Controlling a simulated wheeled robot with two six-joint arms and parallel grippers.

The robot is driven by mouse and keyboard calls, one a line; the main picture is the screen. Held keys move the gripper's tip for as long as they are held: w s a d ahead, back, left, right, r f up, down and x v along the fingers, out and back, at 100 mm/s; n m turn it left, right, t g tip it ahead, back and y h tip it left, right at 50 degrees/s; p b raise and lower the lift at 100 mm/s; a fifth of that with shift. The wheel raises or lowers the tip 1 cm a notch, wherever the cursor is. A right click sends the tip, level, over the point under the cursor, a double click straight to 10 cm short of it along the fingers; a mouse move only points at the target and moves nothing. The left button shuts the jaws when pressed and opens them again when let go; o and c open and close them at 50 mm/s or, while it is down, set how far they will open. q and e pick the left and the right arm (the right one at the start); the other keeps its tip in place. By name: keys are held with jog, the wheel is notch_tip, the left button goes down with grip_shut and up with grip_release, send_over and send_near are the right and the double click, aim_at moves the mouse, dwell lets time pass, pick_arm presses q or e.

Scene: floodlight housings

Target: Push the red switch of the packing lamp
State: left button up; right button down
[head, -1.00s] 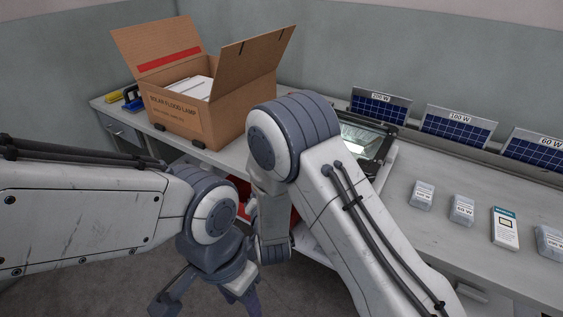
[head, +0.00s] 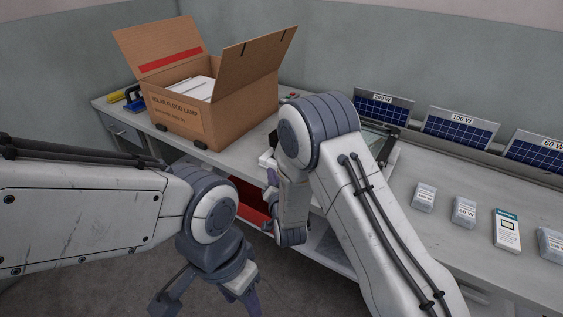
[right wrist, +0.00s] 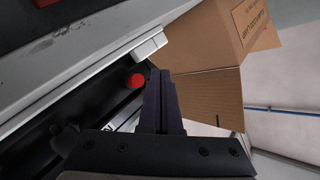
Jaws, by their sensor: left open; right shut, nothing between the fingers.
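The red switch (right wrist: 136,81) is a small round red button on a dark surface in the right wrist view. My right gripper (right wrist: 160,74) is shut and empty. Its dark fingertips are just right of the red switch in that view, with a small gap seen between them. I cannot tell the depth between them. In the head view my right arm hides most of that place; a small red spot (head: 293,96) shows behind it, and I cannot tell if it is the switch. My left gripper (head: 207,298) is open and empty, low in front of the bench.
An open cardboard box (head: 180,115) stands on the bench at the back left; it also shows in the right wrist view (right wrist: 215,95). Solar panels (head: 462,128) stand along the back right, with small packs (head: 464,211) in front. A red bin (head: 250,205) is under the bench.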

jog(key=shift+w+d+b, duration=0.3)
jog(key=shift+w+d, duration=0.65)
jog(key=shift+w, duration=0.3)
dwell(1.2)
jog(key=shift+w+d, duration=0.2)
jog(key=shift+w+d+r+b, duration=0.1)
jog(key=shift+w+d+b, duration=0.3)
jog(key=shift+w, duration=0.15)
dwell(1.0)
jog(key=shift+s, duration=0.1)
jog(key=shift+s+a, duration=0.6)
jog(key=shift+s, duration=0.1)
